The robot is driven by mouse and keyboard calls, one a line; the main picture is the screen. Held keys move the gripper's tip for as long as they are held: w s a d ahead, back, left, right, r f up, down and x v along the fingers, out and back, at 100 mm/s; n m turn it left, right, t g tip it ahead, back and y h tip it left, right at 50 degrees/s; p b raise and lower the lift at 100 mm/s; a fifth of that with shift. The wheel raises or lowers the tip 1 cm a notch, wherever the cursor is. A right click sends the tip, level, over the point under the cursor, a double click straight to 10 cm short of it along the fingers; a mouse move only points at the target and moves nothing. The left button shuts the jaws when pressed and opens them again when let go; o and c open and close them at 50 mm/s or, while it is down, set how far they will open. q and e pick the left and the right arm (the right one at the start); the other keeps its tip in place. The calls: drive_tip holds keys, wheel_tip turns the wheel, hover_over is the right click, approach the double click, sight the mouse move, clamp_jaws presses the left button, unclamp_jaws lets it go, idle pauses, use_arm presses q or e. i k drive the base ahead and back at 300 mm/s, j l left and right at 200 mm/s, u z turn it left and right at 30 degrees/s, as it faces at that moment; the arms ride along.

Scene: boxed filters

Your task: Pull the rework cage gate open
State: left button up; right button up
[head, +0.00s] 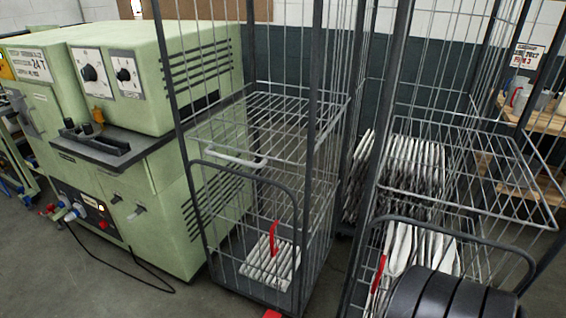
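A tall grey wire cage (318,170) stands in the middle of the head view, beside the green machine. Its lower front has a wire gate with a dark rounded top tube (245,173), which looks in line with the cage front, so it appears closed. A pale bar handle (228,158) sits at the level of the cage's wire shelf, just above the tube. A white pleated filter (268,265) with a red hooked piece (273,240) lies on the cage floor. No label shows which cage is the rework one.
A green machine (110,90) with dials stands close on the left; its cable (115,265) lies on the floor. A second wire cage (500,170) on the right holds several white filters (408,165). Wooden shelving (545,122) is behind. Some floor (60,285) is clear front left.

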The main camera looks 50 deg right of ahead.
sight(274, 253)
drive_tip(key=z, duration=1.2)
